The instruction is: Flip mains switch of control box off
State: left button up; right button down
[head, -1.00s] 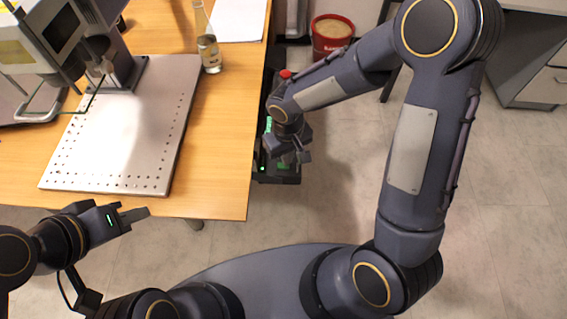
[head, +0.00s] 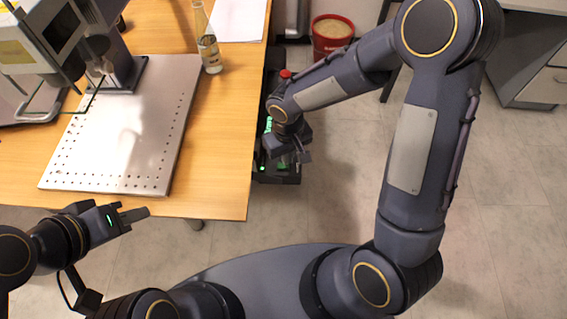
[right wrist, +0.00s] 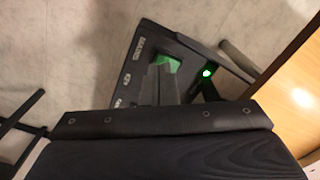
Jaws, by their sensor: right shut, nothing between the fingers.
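The dark control box (head: 290,175) stands low beside the table's right edge, mostly hidden under my right arm. In the right wrist view its dark panel (right wrist: 128,72) shows white labels. A green-lit switch (right wrist: 172,62) is on the panel, partly covered by my fingers, and a small green light (right wrist: 207,72) glows to its right. My right gripper (head: 304,157) is shut and empty, over the box. Its fingertips (right wrist: 158,76) overlap the green switch in the right wrist view; I cannot tell whether they touch. My left gripper (head: 143,213) is near the table's front edge, its finger opening unclear.
The table (head: 228,170) carries a perforated metal plate (head: 120,135), a laser machine (head: 50,45) and a glass bottle (head: 209,52). A red bucket (head: 332,42) stands on the floor behind my right arm.

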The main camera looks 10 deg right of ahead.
jog(key=shift+f+b, duration=0.9)
jog(key=shift+f, duration=0.05)
dwell(0.4)
jog(key=shift+r+p, duration=2.55)
jog(key=shift+r, duration=0.95)
jog(key=s+d+r+m+t+y+p, duration=0.1)
jog(key=s+d+r, duration=0.25)
jog(key=r, duration=0.35)
jog(key=s+d+r+m+t+y+p, duration=0.1)
jog(key=s+d+r+m+p, duration=0.2)
jog(key=r, duration=0.4)
jog(key=s+d+r+t+y, duration=0.1)
jog(key=s+d+r+t, duration=0.1)
jog(key=s+r, duration=0.4)
jog(key=s+t, duration=0.1)
jog(key=s, duration=0.2)
jog(key=shift+s+d+r+t+y+p, duration=0.3)
jog(key=shift+s+d+r+y+p, duration=0.05)
jog(key=shift+r+y, duration=0.05)
